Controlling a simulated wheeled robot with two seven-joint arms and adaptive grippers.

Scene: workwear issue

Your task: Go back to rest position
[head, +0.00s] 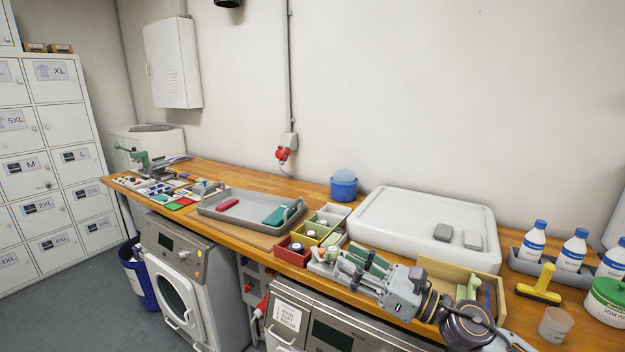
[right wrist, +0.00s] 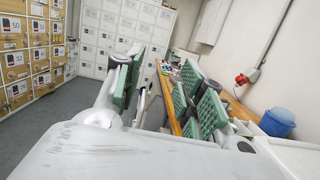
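My right gripper (head: 358,264) reaches in from the lower right in the head view, above the front part of the wooden workbench (head: 245,236). It points left, near the small coloured bins. Its green-padded fingers also show in the right wrist view (right wrist: 158,92), spread apart with a clear gap and nothing held between them. My left gripper is not in view.
A grey tray (head: 232,219) with a red and a teal item, small bins (head: 308,236), a blue tub (head: 343,188) and a white lidded box (head: 420,215) stand on the bench. Bottles (head: 572,250) stand right. Washing machines (head: 178,280) are below; lockers (head: 35,160) stand left.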

